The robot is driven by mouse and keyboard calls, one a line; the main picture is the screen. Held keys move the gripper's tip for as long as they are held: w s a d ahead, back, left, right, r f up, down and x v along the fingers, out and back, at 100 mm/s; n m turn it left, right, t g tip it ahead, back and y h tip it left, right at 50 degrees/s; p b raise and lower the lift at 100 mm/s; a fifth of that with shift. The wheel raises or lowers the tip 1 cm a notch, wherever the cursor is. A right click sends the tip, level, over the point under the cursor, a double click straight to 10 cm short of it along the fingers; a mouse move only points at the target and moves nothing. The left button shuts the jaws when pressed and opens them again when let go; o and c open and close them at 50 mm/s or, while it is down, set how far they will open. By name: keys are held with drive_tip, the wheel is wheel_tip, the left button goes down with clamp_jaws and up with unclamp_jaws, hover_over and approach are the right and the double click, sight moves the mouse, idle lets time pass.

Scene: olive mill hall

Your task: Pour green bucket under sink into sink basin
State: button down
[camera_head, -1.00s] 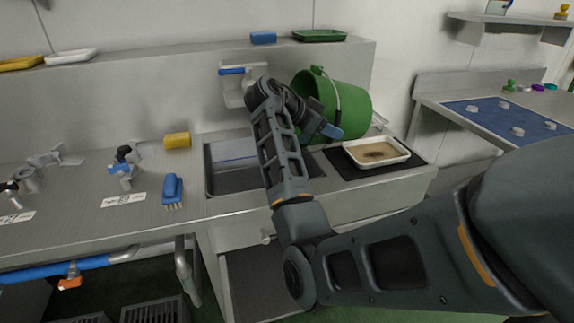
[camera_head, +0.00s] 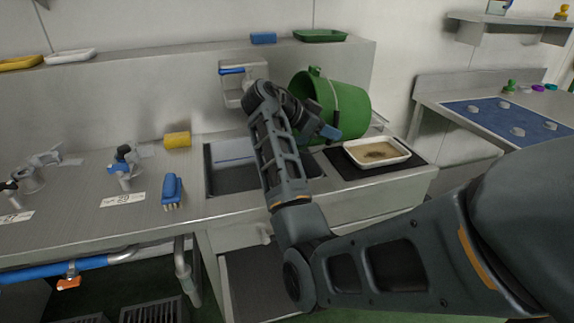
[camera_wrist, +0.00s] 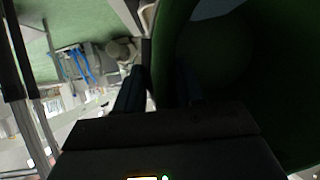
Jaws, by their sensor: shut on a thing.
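The green bucket (camera_head: 346,107) is held up on the right of the sink basin (camera_head: 232,166), tilted onto its side with its handle hanging down its side. My gripper (camera_head: 326,130) is shut on the bucket; my arm partly hides the grip. In the wrist view the bucket (camera_wrist: 285,60) fills the right side, and its dark inside shows beyond my gripper (camera_wrist: 160,95). The basin is sunk in the steel counter, partly hidden behind my arm. No stream of liquid can be made out.
A white tray (camera_head: 398,155) with brown contents lies on a dark mat below the bucket. A blue brush (camera_head: 172,190) and a yellow sponge (camera_head: 177,139) lie left of the basin. A wall dispenser (camera_head: 231,95) hangs behind it. A shelf (camera_head: 180,63) runs along the back.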

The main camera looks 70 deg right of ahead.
drive_tip(key=shift+w+a+f+g+h+b, duration=0.3)
drive_tip(key=shift+f+b, duration=0.2)
drive_tip(key=shift+b, duration=0.2)
drive_tip(key=shift+w+a+f+g+h+b, duration=0.2)
drive_tip(key=shift+f+g+b, duration=0.25)
drive_tip(key=shift+b, duration=0.25)
idle(3.3)
